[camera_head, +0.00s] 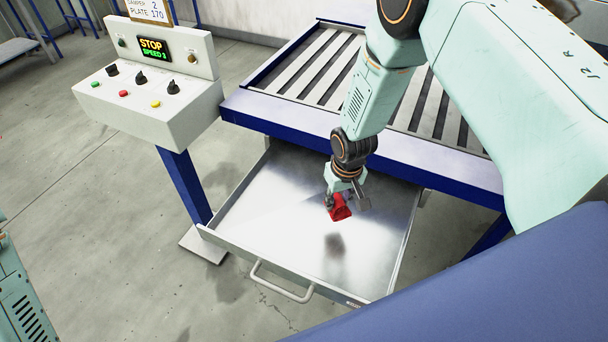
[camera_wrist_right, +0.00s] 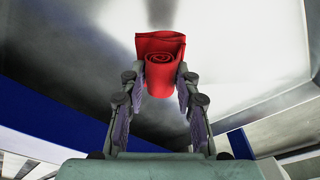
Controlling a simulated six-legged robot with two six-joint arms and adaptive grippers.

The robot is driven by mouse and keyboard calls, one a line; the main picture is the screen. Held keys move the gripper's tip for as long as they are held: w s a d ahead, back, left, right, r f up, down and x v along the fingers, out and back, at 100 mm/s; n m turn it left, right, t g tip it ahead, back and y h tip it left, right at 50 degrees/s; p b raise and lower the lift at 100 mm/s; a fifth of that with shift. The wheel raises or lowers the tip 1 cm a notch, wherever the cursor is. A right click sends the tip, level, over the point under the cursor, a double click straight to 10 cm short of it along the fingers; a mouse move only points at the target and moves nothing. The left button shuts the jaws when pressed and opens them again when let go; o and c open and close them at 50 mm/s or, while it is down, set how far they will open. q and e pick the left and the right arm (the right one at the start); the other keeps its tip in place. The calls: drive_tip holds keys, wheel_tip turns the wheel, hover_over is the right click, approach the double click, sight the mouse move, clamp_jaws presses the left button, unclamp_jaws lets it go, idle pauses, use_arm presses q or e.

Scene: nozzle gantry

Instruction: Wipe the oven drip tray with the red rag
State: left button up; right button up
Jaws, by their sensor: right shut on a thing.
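My right gripper (camera_head: 345,197) is shut on the red rag (camera_head: 340,207), a rolled cloth. In the right wrist view, the rag (camera_wrist_right: 161,62) sits between the two fingers of the right gripper (camera_wrist_right: 160,90). The metal drip tray (camera_head: 270,225) is pulled out like a drawer below the oven, its handle facing the front. The rag is over the right part of the tray and appears to be above its floor, with a dark smudge or shadow below it. My left gripper is not in view.
A blue-framed slatted conveyor (camera_head: 310,70) stands over the back of the tray. A white control box (camera_head: 150,90) with knobs, buttons and a screen reading STOP stands at left on a blue post (camera_head: 183,185). The tray's handle (camera_head: 280,283) sticks out in front. Concrete floor at left is open.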

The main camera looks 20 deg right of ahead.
wheel_tip(320, 180, up, 2)
drive_tip(key=shift+s+r+p, duration=0.1)
drive_tip(key=shift+p, duration=0.4)
drive_tip(key=shift+s+r, duration=0.15)
drive_tip(key=shift+r, duration=0.05)
drive_tip(key=shift+f, duration=0.15)
drive_tip(key=shift+w+f, duration=0.1)
drive_tip(key=shift+w, duration=0.15)
drive_tip(key=shift+s, duration=0.1)
drive_tip(key=shift+d+r, duration=0.1)
drive_tip(key=shift+r, duration=0.1)
